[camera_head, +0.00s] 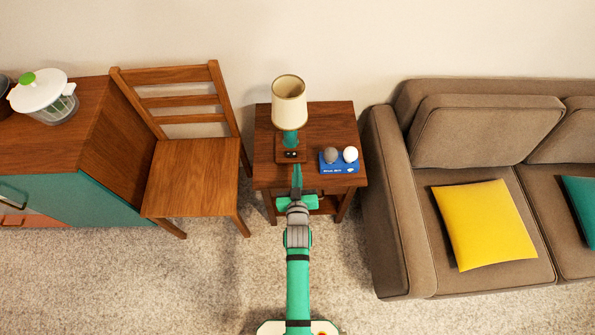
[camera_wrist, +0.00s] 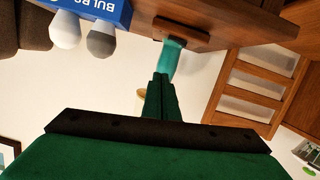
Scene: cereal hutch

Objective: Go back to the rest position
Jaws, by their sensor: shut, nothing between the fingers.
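My gripper (camera_head: 297,172) is shut and empty, with its fingers pointing towards the small wooden side table (camera_head: 335,112). In the wrist view the closed green fingers of my gripper (camera_wrist: 160,80) stand in the middle, in front of the lamp. The table lamp (camera_head: 289,104) has a cream shade, a teal stem and a wooden base, and stands upright on the table. Its teal stem (camera_wrist: 174,58) shows upside down in the wrist view. Whether the fingertips touch the lamp base I cannot tell.
A blue bulb box (camera_head: 339,168) with a grey bulb (camera_head: 331,155) and a white bulb (camera_head: 350,154) is right of the lamp. A wooden chair (camera_head: 190,170) and a cabinet (camera_head: 85,192) stand left, a brown sofa (camera_head: 400,235) right. Carpet (camera_head: 200,285) lies clear in front.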

